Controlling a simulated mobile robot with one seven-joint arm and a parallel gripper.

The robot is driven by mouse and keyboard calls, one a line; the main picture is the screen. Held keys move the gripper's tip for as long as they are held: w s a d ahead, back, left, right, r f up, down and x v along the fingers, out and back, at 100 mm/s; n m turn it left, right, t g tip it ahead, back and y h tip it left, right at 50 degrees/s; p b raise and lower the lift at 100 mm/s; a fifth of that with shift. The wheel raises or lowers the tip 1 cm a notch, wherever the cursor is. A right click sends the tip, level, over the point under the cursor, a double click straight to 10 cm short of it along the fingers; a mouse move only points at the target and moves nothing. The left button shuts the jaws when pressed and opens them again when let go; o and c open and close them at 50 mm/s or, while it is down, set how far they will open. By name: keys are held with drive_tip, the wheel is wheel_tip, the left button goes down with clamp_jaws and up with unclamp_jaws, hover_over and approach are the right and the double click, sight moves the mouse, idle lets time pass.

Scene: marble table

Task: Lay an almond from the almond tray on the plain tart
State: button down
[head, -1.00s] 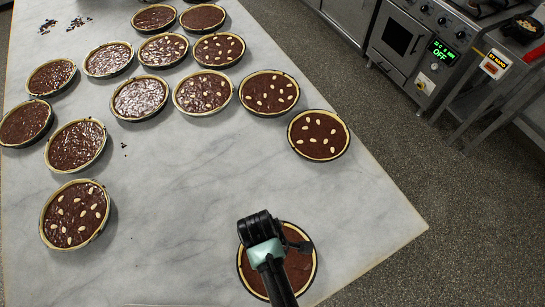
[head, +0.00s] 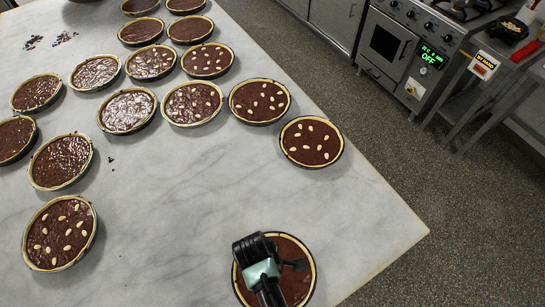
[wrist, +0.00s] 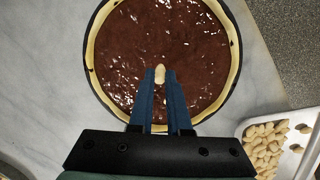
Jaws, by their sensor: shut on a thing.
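The plain tart (head: 298,283), dark chocolate filling in a pale crust, sits at the front of the marble table. It fills the upper middle of the wrist view (wrist: 160,30), with no almonds seen on its filling. My gripper (wrist: 160,80) is over the tart, its blue fingers shut on a pale almond (wrist: 160,72) held at the tips. Whether the almond touches the filling is hard to tell. The white almond tray (wrist: 246,126), with a pile of almonds, is at the lower right of the wrist view.
Several tarts stand on the marble table (head: 170,225). Almond-topped ones include one at the right (head: 311,142) and one at the left (head: 60,233). Clear marble lies between these and the plain tart. The table's right edge is near, with an oven (head: 392,45) beyond the floor.

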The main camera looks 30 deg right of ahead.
drive_tip(key=shift+f+b, duration=0.4)
drive_tip(key=shift+f, duration=0.3)
idle(0.6)
drive_tip(key=c, duration=0.8)
unclamp_jaws()
wheel_tip(320, 180, up, 6)
drive_tip(key=p, duration=0.6)
drive_tip(key=shift+r+p, duration=0.1)
drive_tip(key=shift+p, duration=0.2)
